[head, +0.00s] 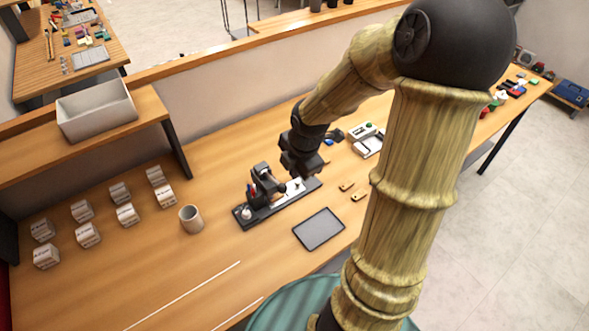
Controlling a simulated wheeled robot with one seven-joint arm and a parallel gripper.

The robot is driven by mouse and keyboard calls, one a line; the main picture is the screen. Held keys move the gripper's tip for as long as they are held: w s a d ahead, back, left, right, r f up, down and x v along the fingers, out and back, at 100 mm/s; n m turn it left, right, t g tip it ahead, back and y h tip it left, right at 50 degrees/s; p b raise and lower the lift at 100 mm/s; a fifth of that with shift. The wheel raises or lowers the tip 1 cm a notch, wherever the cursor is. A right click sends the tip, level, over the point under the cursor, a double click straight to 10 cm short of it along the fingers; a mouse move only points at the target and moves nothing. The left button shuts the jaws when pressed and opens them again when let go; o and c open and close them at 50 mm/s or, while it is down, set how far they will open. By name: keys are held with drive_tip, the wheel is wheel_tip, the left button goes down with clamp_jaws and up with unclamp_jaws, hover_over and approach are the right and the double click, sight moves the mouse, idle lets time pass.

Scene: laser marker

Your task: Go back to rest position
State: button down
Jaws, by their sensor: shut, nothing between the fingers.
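My gripper (303,172) is the dark end of my arm, held above the wooden table (190,275) near its middle. By its look it is shut and empty; the fingertips are small in this view. Just left of and below it stands the laser marker (262,190), a dark device on a long black base with a light top strip. I cannot tell the exact gap between my gripper and the marker. My arm's links cover part of the table on the right.
A grey cup (191,219) and several white boxes (87,235) stand on the left. A dark flat tray (319,230) lies in front of the marker. A white device (367,141) sits behind right. A white bin (97,108) stands on the raised shelf. The front left table is clear.

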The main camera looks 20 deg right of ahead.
idle(0.3)
drive_tip(key=s+a+m, duration=0.3)
drive_tip(key=s+m, duration=0.1)
drive_tip(key=m, duration=0.6)
drive_tip(key=s+a+r+m, duration=0.1)
drive_tip(key=s+a+m, duration=0.3)
drive_tip(key=m, duration=0.6)
drive_tip(key=shift+s+h+b, duration=0.3)
drive_tip(key=shift+s+b, duration=0.05)
drive_tip(key=shift+b, duration=0.1)
drive_tip(key=shift+w, duration=0.1)
